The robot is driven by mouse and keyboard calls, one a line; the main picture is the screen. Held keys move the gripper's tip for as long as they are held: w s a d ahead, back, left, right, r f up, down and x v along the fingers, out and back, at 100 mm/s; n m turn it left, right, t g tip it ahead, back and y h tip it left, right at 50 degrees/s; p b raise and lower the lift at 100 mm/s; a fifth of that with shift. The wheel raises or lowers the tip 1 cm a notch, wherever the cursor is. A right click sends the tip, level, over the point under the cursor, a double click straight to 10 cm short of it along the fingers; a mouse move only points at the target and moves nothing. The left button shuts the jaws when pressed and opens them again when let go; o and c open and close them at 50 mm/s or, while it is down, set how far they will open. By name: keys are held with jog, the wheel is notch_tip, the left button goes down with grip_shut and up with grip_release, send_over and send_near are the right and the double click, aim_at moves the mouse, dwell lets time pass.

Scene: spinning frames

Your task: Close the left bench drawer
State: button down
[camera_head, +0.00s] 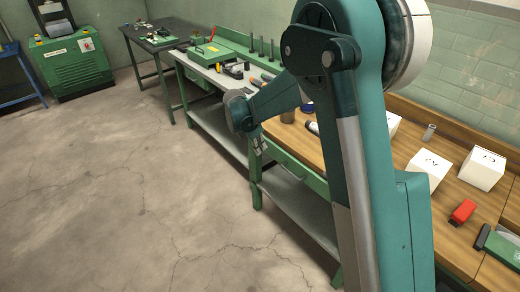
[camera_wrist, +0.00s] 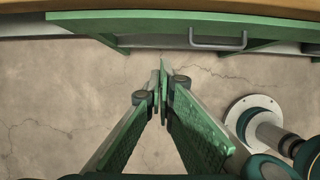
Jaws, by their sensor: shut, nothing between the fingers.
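A green bench drawer front (camera_wrist: 170,30) with a grey bar handle (camera_wrist: 218,40) runs across the top of the wrist view, just under the wooden bench edge. My gripper (camera_wrist: 160,72) is shut and empty, its fingertips together, in front of and to the left of the handle, apart from it in the picture. In the head view my gripper (camera_head: 260,147) hangs low at the front of the benches, near the left end of the wood-topped one. The green drawer front (camera_head: 295,168) there is partly hidden by my arm. How far the drawer stands out, I cannot tell.
The wooden bench top (camera_head: 455,225) holds white boxes (camera_head: 482,170) and a red object (camera_head: 463,212). A lower grey shelf (camera_head: 300,205) and green legs stand below. A green toolbox (camera_head: 210,54) sits on the farther bench. The concrete floor (camera_head: 110,200) in front is clear.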

jog(key=shift+a+f, duration=0.1)
jog(key=a+f+t+h+p, duration=0.2)
jog(key=a+f+t+h, duration=0.1)
jog(key=a+f, duration=0.1)
jog(key=shift+s+a, duration=0.15)
jog(key=shift+s, duration=0.3)
jog(key=shift+f, duration=0.1)
dwell(0.4)
jog(key=w+d+r+b+x, duration=0.1)
jog(key=r+x, duration=0.1)
jog(key=x, duration=1)
jog(key=shift+w+d+f, duration=0.15)
jog(key=shift+w+d, duration=0.3)
jog(key=shift+w, duration=0.05)
